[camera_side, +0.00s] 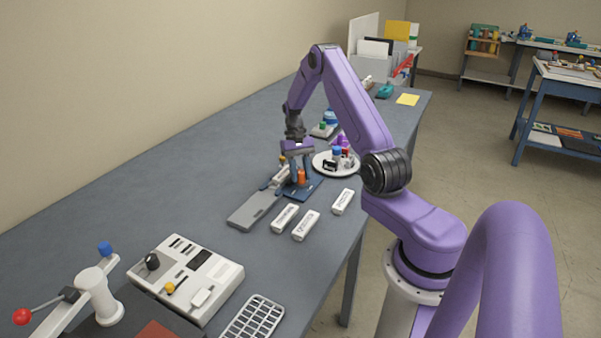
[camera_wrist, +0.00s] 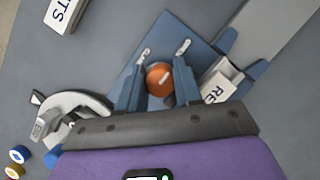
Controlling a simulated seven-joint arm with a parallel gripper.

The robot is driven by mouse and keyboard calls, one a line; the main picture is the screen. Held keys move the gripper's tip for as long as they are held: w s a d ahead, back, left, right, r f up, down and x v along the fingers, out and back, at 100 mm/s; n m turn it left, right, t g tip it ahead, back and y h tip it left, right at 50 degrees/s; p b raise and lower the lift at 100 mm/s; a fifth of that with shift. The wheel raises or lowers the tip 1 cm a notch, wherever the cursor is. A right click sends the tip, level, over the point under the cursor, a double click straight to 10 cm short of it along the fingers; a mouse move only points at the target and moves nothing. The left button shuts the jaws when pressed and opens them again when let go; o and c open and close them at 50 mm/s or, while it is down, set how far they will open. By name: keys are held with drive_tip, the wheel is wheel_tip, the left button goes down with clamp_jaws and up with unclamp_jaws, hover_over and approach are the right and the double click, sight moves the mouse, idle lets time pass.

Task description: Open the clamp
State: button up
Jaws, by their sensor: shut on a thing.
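The clamp is a dark blue plate (camera_side: 311,188) with an orange knob (camera_side: 301,177), near the middle of the table. In the wrist view the blue plate (camera_wrist: 182,45) lies under my gripper, with the round orange knob (camera_wrist: 159,76) between the two blue fingers. My gripper (camera_side: 295,172) points down over the clamp and is shut on the orange knob; it shows from above in the wrist view (camera_wrist: 158,88). A white block lettered "RE" (camera_wrist: 216,86) sits beside the right finger in blue holders. The knob's lower part is hidden.
A grey flat bar (camera_side: 254,211) extends from the clamp toward the front. White lettered blocks (camera_side: 285,218) lie beside it. A round white tray (camera_side: 322,168) with small items stands behind the clamp. A white machine (camera_side: 215,285) and a red-knobbed lever (camera_side: 22,317) are at the front left.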

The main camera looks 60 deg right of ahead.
drive_tip(key=shift+m, duration=0.3)
drive_tip(key=o, duration=1)
drive_tip(key=shift+o, duration=0.2)
drive_tip(key=v, duration=1.7)
drive_tip(key=shift+r, duration=0.25)
drive_tip(key=shift+s+d, duration=0.1)
drive_tip(key=shift+s, duration=0.05)
